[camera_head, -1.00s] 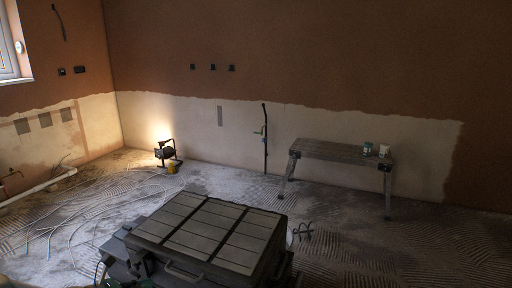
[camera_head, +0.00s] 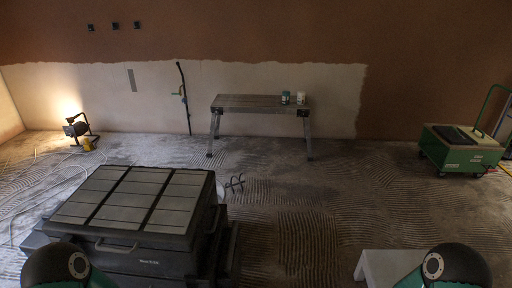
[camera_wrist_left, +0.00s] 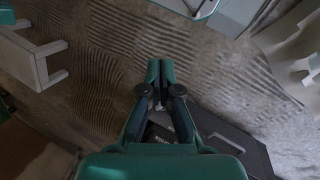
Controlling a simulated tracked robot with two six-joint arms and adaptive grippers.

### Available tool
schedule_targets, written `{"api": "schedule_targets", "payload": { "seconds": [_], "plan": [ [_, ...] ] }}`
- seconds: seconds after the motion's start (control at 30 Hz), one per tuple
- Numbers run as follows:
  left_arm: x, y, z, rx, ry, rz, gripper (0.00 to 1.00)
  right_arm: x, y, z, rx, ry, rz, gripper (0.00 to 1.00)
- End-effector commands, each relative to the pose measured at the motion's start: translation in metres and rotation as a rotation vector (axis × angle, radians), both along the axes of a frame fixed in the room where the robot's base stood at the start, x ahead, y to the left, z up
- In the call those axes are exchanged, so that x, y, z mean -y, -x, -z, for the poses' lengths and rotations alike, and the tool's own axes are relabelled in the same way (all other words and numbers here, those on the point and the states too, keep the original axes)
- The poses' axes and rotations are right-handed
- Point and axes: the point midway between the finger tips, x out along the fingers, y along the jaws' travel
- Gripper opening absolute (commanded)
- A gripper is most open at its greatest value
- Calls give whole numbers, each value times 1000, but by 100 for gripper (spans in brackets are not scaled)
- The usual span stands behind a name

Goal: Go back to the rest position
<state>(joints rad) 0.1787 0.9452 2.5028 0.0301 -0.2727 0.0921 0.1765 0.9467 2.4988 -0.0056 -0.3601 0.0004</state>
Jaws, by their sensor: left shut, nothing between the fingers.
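My left gripper (camera_wrist_left: 160,80) shows in the left wrist view, pointing away from the camera over the ridged floor. Its two green fingers are together, with nothing between them. In the head view, rounded dark and green parts of my two arms show at the bottom left and bottom right. Neither gripper shows there. My right gripper is in neither view.
A dark case with a panelled top (camera_head: 140,205) stands close at front left. Behind it are a work bench (camera_head: 260,104) with two small pots and a lit lamp (camera_head: 76,129). A green cart (camera_head: 460,150) is at right. Open ridged floor (camera_head: 310,210) lies between.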

Motion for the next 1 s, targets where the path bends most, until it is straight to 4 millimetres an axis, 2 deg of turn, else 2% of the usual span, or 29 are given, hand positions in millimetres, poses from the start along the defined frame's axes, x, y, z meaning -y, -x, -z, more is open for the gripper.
{"api": "schedule_targets", "payload": {
  "seconds": [0.07, 0.1, 0.27, 0.6, 0.77, 1.0],
  "plan": [
    [-1, -23, 0, 144, -8, 96, 0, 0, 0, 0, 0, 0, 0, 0],
    [0, -21, -19, 136, -7, 101, 0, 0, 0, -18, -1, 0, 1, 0],
    [0, -21, -55, 131, -7, 94, 0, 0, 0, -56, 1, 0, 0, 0],
    [-1, -21, -145, 128, -7, 91, 0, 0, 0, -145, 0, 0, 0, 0],
    [-1, -21, -162, 128, -7, 90, 0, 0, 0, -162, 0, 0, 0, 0],
    [-1, -21, -162, 128, -7, 90, 0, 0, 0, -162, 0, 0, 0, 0]
  ]
}}
